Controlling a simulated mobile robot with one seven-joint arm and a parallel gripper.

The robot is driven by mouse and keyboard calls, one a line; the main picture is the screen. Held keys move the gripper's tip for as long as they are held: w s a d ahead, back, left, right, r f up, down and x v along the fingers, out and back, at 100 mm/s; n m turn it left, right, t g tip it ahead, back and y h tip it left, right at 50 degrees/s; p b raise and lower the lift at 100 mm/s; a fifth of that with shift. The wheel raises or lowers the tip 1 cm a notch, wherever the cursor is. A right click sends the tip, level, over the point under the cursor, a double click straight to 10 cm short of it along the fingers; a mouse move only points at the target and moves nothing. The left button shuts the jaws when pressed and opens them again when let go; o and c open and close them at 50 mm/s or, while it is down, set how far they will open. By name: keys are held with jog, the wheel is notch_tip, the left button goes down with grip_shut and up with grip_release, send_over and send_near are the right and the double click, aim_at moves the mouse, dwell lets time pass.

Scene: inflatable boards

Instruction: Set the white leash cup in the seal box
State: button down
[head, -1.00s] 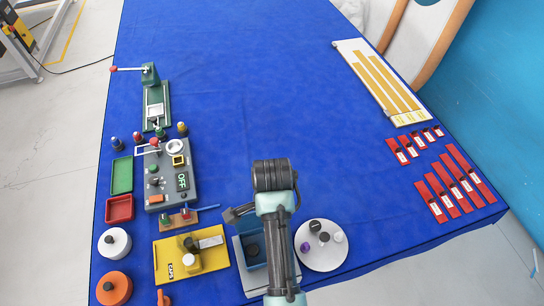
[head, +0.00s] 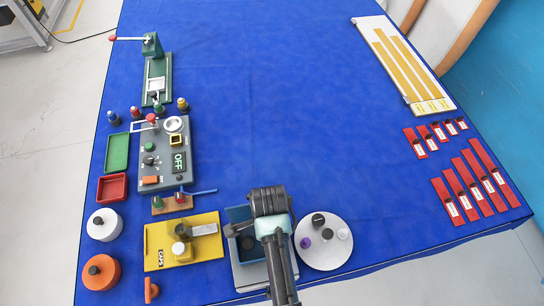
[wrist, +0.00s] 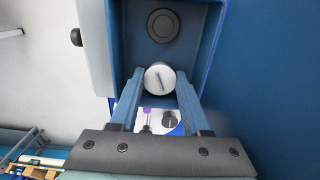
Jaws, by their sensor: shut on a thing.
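My gripper (wrist: 160,84) is shut on a small white round cup (wrist: 160,76) with a grey bar across its face, in the wrist view. The blue seal box (head: 239,214) stands at the front of the table. It also fills the top of the wrist view (wrist: 209,45), with a round black disc (wrist: 163,25) on its floor. The cup shows over the near part of the box, apart from the disc in the picture; I cannot tell its height. In the head view my arm hides the fingertips and the held cup, and covers the box's right part.
Right of the box, a round white plate (head: 322,259) carries black, purple and white knobs. Left of it lies a yellow board (head: 158,260). A grey control panel (head: 150,178) stands behind that. Red strips (head: 463,190) lie at the right. The blue table's middle is clear.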

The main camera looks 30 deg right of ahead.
jog(key=shift+s+a+r, duration=0.15)
jog(key=shift+a, duration=0.05)
jog(key=shift+c, duration=1.8)
grip_release()
jog(key=shift+f, duration=0.2)
notch_tip(320, 180, up, 12)
jog(key=shift+r, duration=0.25)
